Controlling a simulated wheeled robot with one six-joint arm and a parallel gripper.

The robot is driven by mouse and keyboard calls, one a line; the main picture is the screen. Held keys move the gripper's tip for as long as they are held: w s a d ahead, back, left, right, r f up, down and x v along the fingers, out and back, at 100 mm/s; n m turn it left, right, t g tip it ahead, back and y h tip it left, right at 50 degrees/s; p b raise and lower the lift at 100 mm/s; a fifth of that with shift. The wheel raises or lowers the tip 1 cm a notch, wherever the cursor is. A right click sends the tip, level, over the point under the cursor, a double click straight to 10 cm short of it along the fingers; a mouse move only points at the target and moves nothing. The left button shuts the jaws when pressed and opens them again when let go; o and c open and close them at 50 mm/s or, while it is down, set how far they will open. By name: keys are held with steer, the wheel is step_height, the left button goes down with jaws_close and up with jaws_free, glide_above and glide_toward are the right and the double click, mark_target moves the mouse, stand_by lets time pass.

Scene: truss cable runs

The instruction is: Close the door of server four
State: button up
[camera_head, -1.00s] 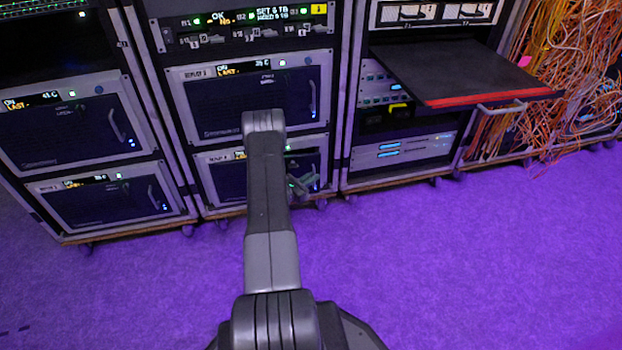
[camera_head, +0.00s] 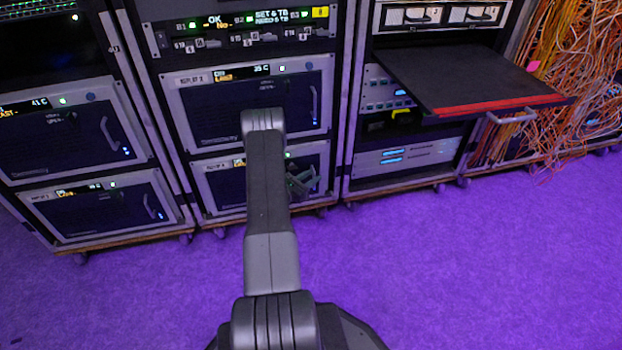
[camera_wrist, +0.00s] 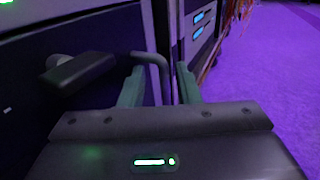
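The lower server of the middle rack (camera_head: 222,184) is partly hidden behind my arm; its label is too blurred to read surely as server four. Its dark door (camera_wrist: 30,105) fills the left of the wrist view. I cannot tell whether the door is fully flush. A grey bent handle (camera_wrist: 156,66) stands out near the door's right edge. A dark block-shaped lever (camera_wrist: 80,73) sticks out to its left. My gripper (camera_wrist: 160,75) is open, with its green fingers apart on either side of the handle. The gripper also shows at the server's right side in the head view (camera_head: 302,184).
Another server (camera_head: 250,100) sits directly above. The left rack (camera_head: 85,200) holds similar servers. At right, a black shelf with a red edge (camera_head: 470,80) juts out, beside hanging orange cables (camera_head: 560,90). The purple floor (camera_head: 450,270) in front is clear.

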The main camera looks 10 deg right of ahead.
steer(key=p+v, duration=0.3)
steer(key=v, duration=1)
steer(key=shift+s+a+p, duration=0.2)
steer(key=shift+a+p, duration=0.1)
steer(key=s+b+x, duration=0.1)
steer(key=b+x, duration=0.2)
steer(key=x, duration=0.9)
steer(key=shift+d, duration=0.65)
steer(key=shift+s, duration=0.1)
